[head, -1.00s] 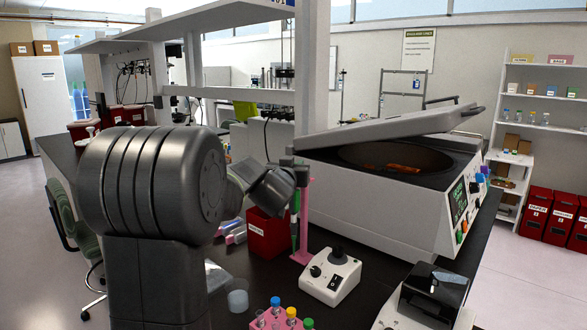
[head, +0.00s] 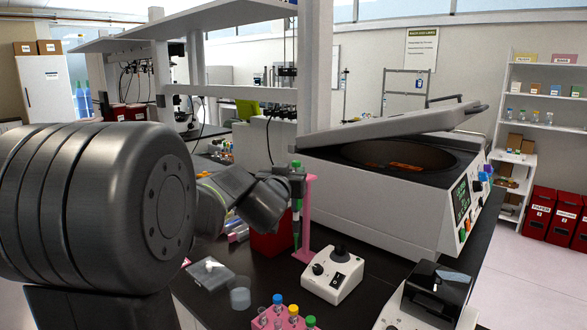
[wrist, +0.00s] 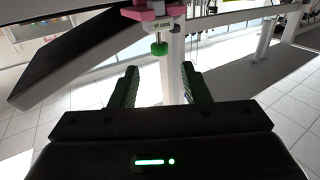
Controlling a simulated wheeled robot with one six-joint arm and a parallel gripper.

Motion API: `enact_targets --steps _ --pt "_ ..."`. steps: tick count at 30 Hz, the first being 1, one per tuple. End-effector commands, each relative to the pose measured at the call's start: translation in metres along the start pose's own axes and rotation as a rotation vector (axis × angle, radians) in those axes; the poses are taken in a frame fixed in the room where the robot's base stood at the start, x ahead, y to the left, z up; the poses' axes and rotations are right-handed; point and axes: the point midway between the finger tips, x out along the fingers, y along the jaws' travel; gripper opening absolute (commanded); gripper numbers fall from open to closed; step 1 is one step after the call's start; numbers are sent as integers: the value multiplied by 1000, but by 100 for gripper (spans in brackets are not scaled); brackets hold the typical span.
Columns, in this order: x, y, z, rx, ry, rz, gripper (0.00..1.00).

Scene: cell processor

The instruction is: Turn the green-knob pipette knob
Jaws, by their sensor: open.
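The green-knob pipette (head: 296,222) hangs upright on a pink stand (head: 308,215) on the black bench. Its green knob (wrist: 159,49) shows in the wrist view, with a short stem below a white body marked with a number. My gripper (wrist: 159,72) is open, with one dark green-lined finger on each side of the picture's middle. The knob appears between the finger lines, just beyond the tips, with nothing held. In the head view my dark wrist is at the pipette's upper part and partly hides it. Contact with the knob cannot be told.
A white mixer (head: 335,275) stands in front of the stand. The open-lidded centrifuge (head: 375,205) is to the right, and a red bin (head: 268,245) is behind the pipette. A pink tube rack (head: 283,320) and a clear cup (head: 240,297) are near the front.

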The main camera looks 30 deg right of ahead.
Motion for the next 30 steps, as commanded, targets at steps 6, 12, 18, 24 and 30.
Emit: enact_targets --steps 6,12,18,24,30 --pt "-37 0 -1 0 1 -1 42" --pt "-53 0 0 -1 0 -1 42" --pt "-56 0 0 -2 0 -1 42" --pt "-56 0 0 -1 0 0 42" --pt "-43 0 1 -1 -1 0 42"
